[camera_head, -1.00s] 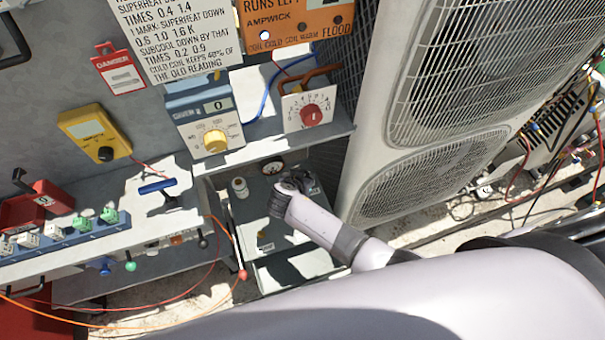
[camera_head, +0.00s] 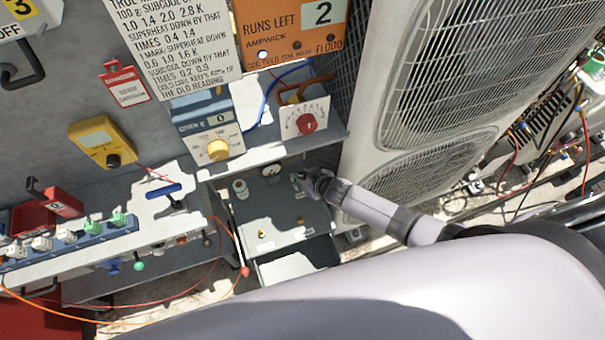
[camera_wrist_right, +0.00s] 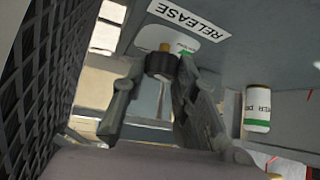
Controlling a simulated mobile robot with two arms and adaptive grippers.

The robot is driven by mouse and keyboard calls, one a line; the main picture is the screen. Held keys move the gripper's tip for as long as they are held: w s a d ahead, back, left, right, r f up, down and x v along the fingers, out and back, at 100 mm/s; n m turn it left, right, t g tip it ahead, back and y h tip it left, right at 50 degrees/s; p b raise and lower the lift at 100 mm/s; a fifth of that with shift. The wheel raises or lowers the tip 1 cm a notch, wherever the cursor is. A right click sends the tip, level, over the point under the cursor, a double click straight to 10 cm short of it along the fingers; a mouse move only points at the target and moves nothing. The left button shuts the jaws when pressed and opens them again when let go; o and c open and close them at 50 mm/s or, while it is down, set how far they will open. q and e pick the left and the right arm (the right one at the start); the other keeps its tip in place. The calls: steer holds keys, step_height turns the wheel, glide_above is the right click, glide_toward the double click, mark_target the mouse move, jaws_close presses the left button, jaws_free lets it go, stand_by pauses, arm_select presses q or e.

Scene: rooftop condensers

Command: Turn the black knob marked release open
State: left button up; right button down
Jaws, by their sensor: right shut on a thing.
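The black knob (camera_wrist_right: 161,66) shows in the right wrist view, with a brass-coloured end and a pale plate with green marks behind it. A white label reading RELEASE (camera_wrist_right: 190,18) is beside it, upside down in this view. My right gripper (camera_wrist_right: 157,75) is shut on the black knob, one finger on each side. In the head view my right gripper (camera_head: 302,179) is at the right far part of the grey box top (camera_head: 275,210), and hides the knob there. My left gripper is in neither view.
A round gauge (camera_head: 272,170) and a white bottle (camera_head: 240,188) are on the box, left of my gripper. The bottle also shows in the wrist view (camera_wrist_right: 257,108). A large condenser (camera_head: 385,130) stands close on the right. A shelf edge (camera_head: 270,151) overhangs behind.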

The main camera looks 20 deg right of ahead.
steer(key=shift+w+d+r+n+y, duration=0.1)
steer(key=shift+w+d+n+y, duration=0.1)
steer(key=shift+n+y, duration=0.4)
steer(key=shift+n+g, duration=0.3)
steer(key=shift+n, duration=0.1)
steer(key=shift+a, duration=0.1)
steer(key=c, duration=1.3)
jaws_free()
steer(key=shift+s, duration=0.15)
steer(key=v, duration=1.2)
